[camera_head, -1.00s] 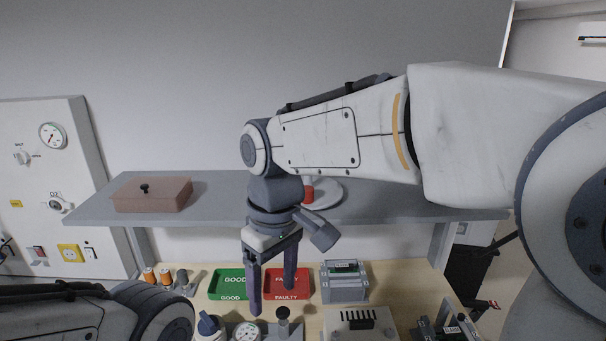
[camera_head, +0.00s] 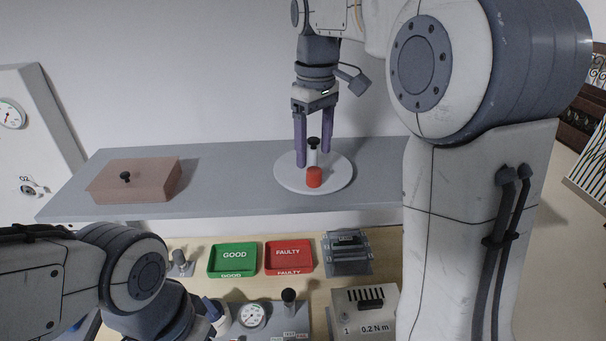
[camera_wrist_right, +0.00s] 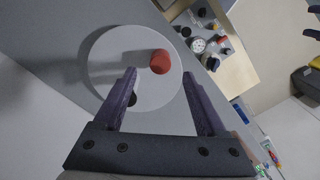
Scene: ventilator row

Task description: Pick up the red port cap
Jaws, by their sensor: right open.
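The red port cap (camera_head: 314,177) is a small red cylinder on a round white disc (camera_head: 287,181) on the grey shelf. It also shows in the right wrist view (camera_wrist_right: 160,62), just beyond and between the fingertips. A pale post with a black knob (camera_head: 313,143) shows directly behind the cap in the head view. My right gripper (camera_head: 314,163) is open and empty, pointing down over the disc with its fingers to either side of the post in the picture. In the wrist view its open fingers (camera_wrist_right: 159,75) are clear of the cap.
A translucent pinkish box (camera_head: 150,183) with a black knob stands on the shelf's left. On the bench below are a green GOOD tray (camera_head: 233,273), a red FAULTY tray (camera_head: 289,272), a gauge (camera_head: 252,316) and grey devices. The shelf between box and disc is clear.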

